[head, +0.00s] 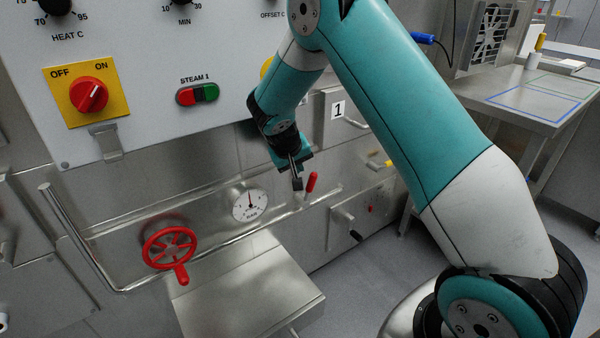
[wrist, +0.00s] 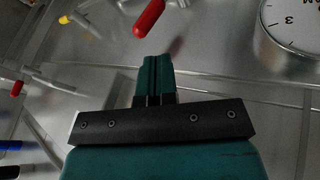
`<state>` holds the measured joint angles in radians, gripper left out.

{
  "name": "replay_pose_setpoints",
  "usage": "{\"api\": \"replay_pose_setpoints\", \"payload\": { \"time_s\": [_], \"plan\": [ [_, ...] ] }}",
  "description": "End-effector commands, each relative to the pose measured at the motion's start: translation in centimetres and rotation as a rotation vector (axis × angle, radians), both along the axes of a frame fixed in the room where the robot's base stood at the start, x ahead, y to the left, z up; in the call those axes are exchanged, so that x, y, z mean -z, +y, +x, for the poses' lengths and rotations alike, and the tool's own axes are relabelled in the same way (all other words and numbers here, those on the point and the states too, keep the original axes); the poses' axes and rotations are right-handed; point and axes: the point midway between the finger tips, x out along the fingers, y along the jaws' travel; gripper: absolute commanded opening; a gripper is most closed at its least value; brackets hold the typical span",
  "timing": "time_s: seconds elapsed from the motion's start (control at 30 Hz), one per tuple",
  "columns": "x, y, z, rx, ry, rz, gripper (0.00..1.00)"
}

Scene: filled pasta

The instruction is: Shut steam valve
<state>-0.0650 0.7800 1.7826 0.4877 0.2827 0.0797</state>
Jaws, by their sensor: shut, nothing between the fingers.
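A red lever handle (head: 312,182) stands tilted on the pipe to the right of the pressure gauge (head: 249,205). A red handwheel (head: 169,248) with a knob sits further left; the frames do not label either as the steam valve. My gripper (head: 297,184) is shut and empty, pointing down just left of the red lever in the head view. In the wrist view my shut fingers (wrist: 156,68) point toward the red lever (wrist: 150,18), with a small visible gap. The gauge (wrist: 291,25) is at the upper right there.
The control panel (head: 150,130) with a red rotary switch (head: 89,96) and the STEAM 1 buttons (head: 197,94) is behind and left of my arm. A pipe (head: 130,285) runs along the machine front. A steel ledge (head: 250,290) juts out below. A worktable (head: 535,100) stands at right.

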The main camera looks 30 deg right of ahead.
Motion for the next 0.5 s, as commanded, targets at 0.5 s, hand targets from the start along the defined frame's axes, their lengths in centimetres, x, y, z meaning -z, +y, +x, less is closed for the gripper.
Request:
{"api": "replay_pose_setpoints", "payload": {
  "time_s": [0.5],
  "plan": [
    [7.1,-3.5,2.1,0.001,0.002,0.001,0.00]
  ]
}}
